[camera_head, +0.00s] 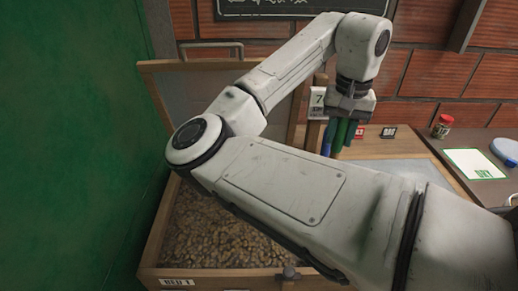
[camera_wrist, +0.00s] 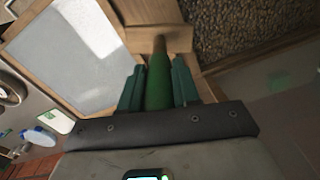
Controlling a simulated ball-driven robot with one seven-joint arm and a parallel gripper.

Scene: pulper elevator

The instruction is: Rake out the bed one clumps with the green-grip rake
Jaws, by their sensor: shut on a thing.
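Bed one (camera_head: 160,248) is a wooden box at lower left in the head view, marked "BED 1". Brown, lumpy material (camera_head: 225,238) fills it, and part also shows at the top right of the wrist view (camera_wrist: 235,25). My gripper (camera_wrist: 157,85) is shut on the green grip of the rake (camera_wrist: 158,78), which stands between its two teal fingers. A wooden bar crosses beyond the grip; I cannot tell if it is the rake head. In the head view my gripper (camera_head: 341,130) is right of the bed, and my arm hides much of the bed.
A bench at right holds a pale panel (camera_head: 408,172), a green-edged card (camera_head: 475,160), a red-lidded jar (camera_head: 442,126) and a blue round item (camera_head: 507,149). A sign with a 7 (camera_head: 317,100) stands beside my gripper. A green wall (camera_head: 70,130) closes the left side.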

